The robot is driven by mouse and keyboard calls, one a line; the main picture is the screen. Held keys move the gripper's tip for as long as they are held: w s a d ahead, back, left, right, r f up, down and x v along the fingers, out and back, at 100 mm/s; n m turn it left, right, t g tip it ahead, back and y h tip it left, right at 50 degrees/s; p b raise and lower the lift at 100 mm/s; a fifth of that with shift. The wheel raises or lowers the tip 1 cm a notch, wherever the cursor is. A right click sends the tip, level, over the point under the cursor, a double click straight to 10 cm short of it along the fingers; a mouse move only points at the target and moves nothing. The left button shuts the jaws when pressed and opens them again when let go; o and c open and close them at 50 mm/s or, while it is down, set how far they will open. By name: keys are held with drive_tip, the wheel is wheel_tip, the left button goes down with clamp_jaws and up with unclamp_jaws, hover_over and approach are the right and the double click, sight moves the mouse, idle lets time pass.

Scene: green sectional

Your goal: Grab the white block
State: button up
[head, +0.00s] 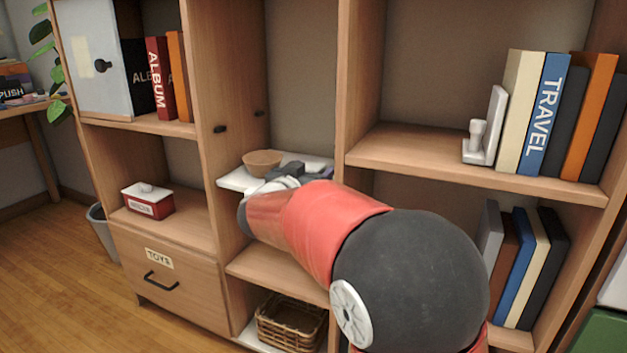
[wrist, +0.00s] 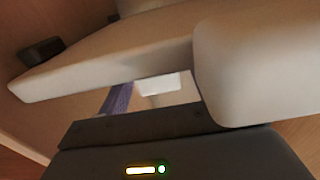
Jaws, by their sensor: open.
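My gripper (head: 291,173) reaches into the middle column of the shelf unit, over the white shelf board and just right of a tan bowl (head: 262,162). It is open. In the head view my arm and gripper cover much of the board, and I cannot make out a white block there. In the wrist view a small white piece (wrist: 160,86), apparently the white block, shows past the dark gripper body, partly hidden by two broad pale shapes. I cannot tell whether it touches a finger.
The white shelf board (head: 236,181) lies between wooden side panels. A dark purple strip (wrist: 116,98) is left of the white piece in the wrist view. A dark peg (wrist: 41,50) sticks out of the panel. A wicker basket (head: 291,322) stands below.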

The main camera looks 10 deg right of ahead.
drive_tip(key=shift+w+d, duration=0.45)
drive_tip(key=shift+w, duration=0.1)
drive_tip(key=c, duration=1.1)
drive_tip(key=shift+o, duration=0.2)
drive_tip(key=shift+r, duration=0.1)
